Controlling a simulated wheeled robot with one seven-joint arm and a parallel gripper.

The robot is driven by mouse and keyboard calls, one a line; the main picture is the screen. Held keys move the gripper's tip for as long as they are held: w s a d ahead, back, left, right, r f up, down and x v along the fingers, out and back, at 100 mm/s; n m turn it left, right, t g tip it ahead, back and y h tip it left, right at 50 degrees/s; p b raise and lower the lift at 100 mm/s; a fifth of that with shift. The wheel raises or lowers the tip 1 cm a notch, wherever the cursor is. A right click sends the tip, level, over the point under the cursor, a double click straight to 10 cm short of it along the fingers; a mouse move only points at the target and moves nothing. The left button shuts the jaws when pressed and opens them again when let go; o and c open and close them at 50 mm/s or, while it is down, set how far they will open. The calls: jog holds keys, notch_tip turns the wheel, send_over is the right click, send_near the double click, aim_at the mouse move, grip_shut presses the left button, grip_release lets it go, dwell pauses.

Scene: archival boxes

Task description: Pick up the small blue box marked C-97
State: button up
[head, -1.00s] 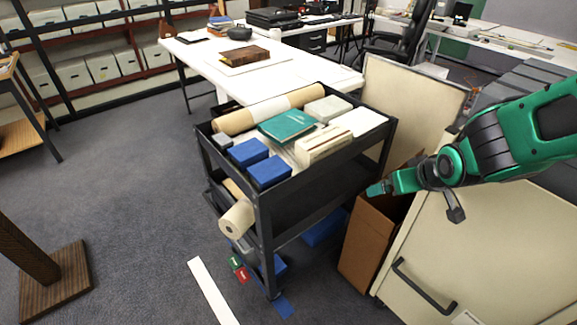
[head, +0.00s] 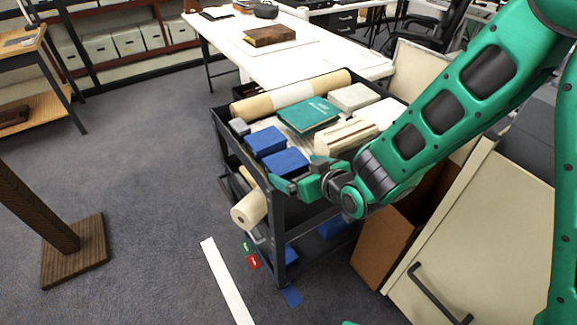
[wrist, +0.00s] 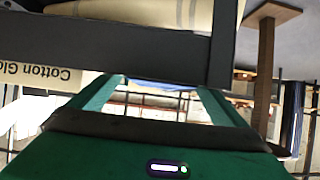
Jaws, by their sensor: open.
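Two small blue boxes sit at the near end of the black cart's top tray: one farther back (head: 266,140), one nearer (head: 284,162). No C-97 marking is legible on either. More blue pieces lie low by the cart, one under it (head: 332,228) and one on the floor (head: 291,296). My gripper (head: 282,187) is at the cart's near edge, just in front of the nearer box; whether it touches is unclear. In the wrist view my gripper (wrist: 158,98) has its two green fingers apart, with nothing clearly held between them. A dark bar crosses close above them.
The black cart (head: 277,215) also carries a teal book (head: 309,114), a long roll (head: 292,95) and pale boxes. A rolled paper (head: 249,210) sticks out below. A brown open carton (head: 385,248) and cream cabinet (head: 455,245) stand right.

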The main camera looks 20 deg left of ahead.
aim_at(286, 165)
jog(key=shift+x, duration=2.95)
jog(key=shift+r, duration=0.1)
jog(key=c, duration=1)
